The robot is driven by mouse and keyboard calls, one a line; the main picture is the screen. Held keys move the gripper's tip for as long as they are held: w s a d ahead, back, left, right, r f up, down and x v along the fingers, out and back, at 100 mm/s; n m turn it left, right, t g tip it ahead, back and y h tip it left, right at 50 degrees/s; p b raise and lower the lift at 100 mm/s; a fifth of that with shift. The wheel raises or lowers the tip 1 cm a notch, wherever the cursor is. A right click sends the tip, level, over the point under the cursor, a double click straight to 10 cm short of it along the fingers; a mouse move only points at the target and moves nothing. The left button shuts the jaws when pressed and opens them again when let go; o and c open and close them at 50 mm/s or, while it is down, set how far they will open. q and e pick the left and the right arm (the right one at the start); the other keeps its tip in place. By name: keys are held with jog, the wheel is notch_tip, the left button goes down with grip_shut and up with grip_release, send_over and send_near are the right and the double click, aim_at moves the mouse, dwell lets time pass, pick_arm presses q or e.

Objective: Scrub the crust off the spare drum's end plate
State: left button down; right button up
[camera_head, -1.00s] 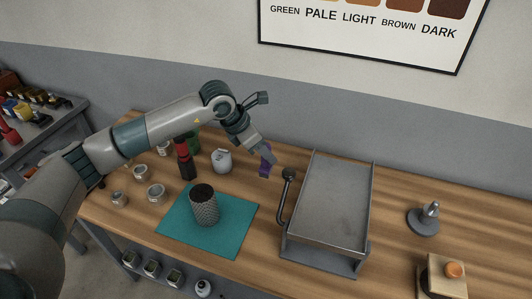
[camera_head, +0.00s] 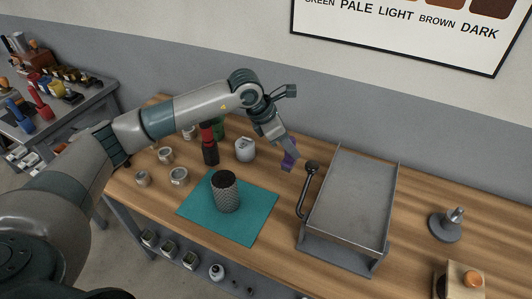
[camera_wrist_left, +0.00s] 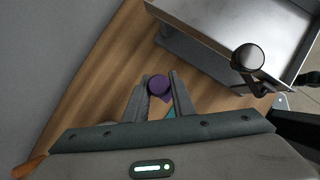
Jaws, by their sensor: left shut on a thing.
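The spare drum (camera_head: 225,196), a grey mesh cylinder, stands upright on a teal mat (camera_head: 252,218). Its upward-facing end plate (camera_head: 224,178) is dark, as if crusted. My left gripper (camera_head: 287,146) is at the back of the bench, behind and right of the drum and apart from it. It is shut on a purple object (camera_head: 289,158), upright, at or just above the bench. In the left wrist view its round purple top (camera_wrist_left: 158,85) shows between the fingers; its lower part is mostly hidden. My right gripper is not in view.
A grey metal tray unit (camera_head: 349,205) with a black-knobbed lever (camera_head: 311,168) stands just right of my left gripper. A red and black bottle (camera_head: 209,148), a pale canister (camera_head: 245,150) and several small tins stand behind and left of the mat. The mat around the drum is clear.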

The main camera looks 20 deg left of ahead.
pick_arm(q)
jog(key=shift+s+d+f+m, duration=0.1)
jog(key=shift+s+f+m, duration=0.05)
jog(key=shift+s+m, duration=0.25)
jog(key=s+a+r+m+g+y+b, duration=0.1)
jog(key=s+m+g+y, duration=0.3)
jog(key=s+m+g, duration=0.5)
jog(key=s+r+m, duration=0.1)
jog(key=s+m, duration=0.9)
jog(key=m, duration=0.5)
jog(key=shift+a+m+g+y, duration=0.3)
jog(key=shift+a+m+y, duration=0.1)
jog(key=shift+s+a, duration=0.1)
